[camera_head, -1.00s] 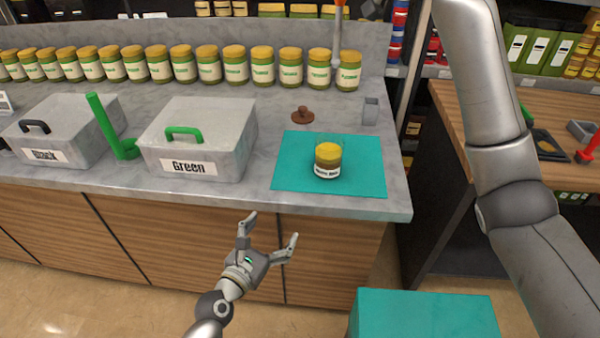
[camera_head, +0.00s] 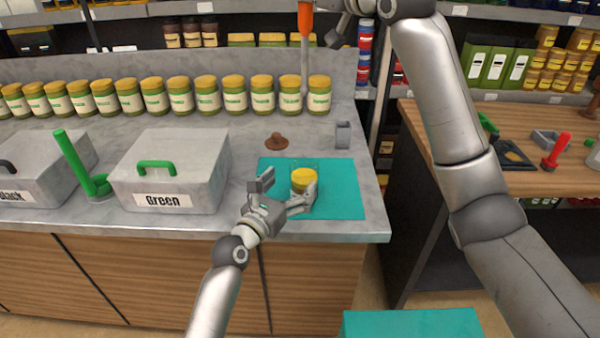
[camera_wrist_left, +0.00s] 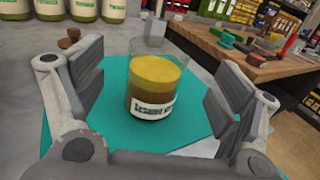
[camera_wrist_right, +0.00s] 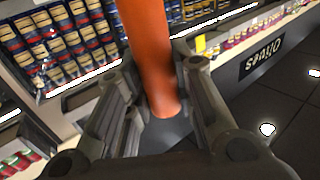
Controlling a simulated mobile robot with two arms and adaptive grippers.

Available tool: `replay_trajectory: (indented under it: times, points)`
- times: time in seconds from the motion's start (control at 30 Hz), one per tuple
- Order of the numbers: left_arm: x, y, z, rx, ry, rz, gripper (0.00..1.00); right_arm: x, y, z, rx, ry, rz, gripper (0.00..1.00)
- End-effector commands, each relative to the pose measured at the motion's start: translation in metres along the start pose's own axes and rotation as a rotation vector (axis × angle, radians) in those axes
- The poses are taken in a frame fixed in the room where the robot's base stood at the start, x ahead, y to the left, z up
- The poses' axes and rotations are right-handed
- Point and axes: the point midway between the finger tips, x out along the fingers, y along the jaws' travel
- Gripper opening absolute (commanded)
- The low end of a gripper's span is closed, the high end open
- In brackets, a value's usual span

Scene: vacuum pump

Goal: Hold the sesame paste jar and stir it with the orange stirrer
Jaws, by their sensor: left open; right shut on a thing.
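The sesame paste jar (camera_head: 303,179), clear glass with yellow and brown contents and a white label, stands open and upright on the teal mat (camera_head: 338,192). My left gripper (camera_head: 288,192) is open at the mat. In the left wrist view the jar (camera_wrist_left: 155,95) sits between the spread fingers (camera_wrist_left: 155,98), with gaps on both sides. My right gripper (camera_wrist_right: 155,115) is shut on the orange handle (camera_wrist_right: 148,45) of the stirrer. In the head view the orange stirrer (camera_head: 305,22) hangs high at the back, its grey shaft pointing down in front of the jar row.
A brown lid (camera_head: 277,142) and a small grey holder (camera_head: 343,134) stand behind the mat. A grey box labelled Green (camera_head: 172,172) and a green handled object (camera_head: 75,165) are left. Several jars (camera_head: 180,95) line the counter's back.

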Motion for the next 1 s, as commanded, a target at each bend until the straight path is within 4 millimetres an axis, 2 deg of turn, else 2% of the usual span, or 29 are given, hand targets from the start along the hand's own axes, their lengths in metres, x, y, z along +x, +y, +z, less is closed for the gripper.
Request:
replay_trajectory:
  times: [0.2,0.4,0.87,1.0]
  points:
    - [0.034,0.000,0.001,0.001,-0.001,0.000,0.88,0.000,0.000,-0.001,0.000,0.001,0.000,0.00]
    - [0.053,0.000,0.000,-0.001,0.000,-0.001,0.88,0.000,0.000,-0.001,0.000,0.001,0.000,0.00]
    - [0.061,0.000,0.000,0.000,-0.001,0.001,0.88,0.000,0.000,-0.001,0.000,0.001,0.000,0.00]
    - [0.060,0.000,0.000,0.000,-0.001,0.001,0.71,0.000,0.000,-0.001,0.000,0.001,0.000,0.00]
